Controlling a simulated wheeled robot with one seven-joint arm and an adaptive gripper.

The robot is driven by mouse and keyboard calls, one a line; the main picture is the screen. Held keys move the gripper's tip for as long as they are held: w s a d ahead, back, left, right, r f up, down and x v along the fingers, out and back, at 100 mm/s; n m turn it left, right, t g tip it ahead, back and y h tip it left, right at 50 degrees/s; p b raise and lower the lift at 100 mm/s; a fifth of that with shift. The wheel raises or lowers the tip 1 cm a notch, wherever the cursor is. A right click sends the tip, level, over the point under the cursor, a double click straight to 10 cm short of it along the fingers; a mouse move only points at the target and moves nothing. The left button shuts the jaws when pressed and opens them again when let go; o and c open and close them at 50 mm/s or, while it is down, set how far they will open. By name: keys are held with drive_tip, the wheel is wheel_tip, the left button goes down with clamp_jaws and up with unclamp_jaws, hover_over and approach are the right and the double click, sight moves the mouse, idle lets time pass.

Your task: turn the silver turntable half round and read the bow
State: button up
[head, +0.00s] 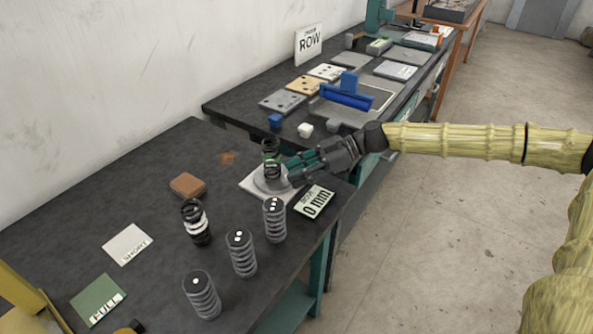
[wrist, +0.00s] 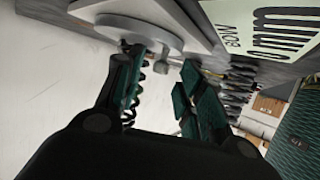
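The silver turntable (head: 262,184) is a round disc on a pale square base on the dark bench. A dark coil spring (head: 270,150) stands on it. The display (head: 314,202) beside it reads "BOW 0 mm". My gripper (head: 288,172) reaches in from the right, low at the disc's right edge. In the wrist view the gripper (wrist: 162,68) has its fingers apart, with a small grey knob (wrist: 160,67) of the turntable (wrist: 135,32) between them. I cannot tell whether either finger touches the knob. The spring shows partly behind the left finger.
Three grey springs with dotted tops (head: 242,252) stand in front, near the bench edge. A black-and-white spring (head: 196,222), a brown block (head: 187,186), a "SHORT" card (head: 127,244) and a green "FULL" card (head: 98,300) lie left. A second bench (head: 235,105) behind holds plates and blue parts.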

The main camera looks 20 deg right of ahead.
clamp_jaws()
drive_tip(key=shift+a, duration=0.15)
drive_tip(key=shift+s, duration=0.1)
drive_tip(key=c, duration=0.7)
unclamp_jaws()
drive_tip(key=shift+d, duration=0.2)
drive_tip(key=o, duration=0.7)
drive_tip(key=shift+a, duration=0.15)
drive_tip(key=v, duration=1.2)
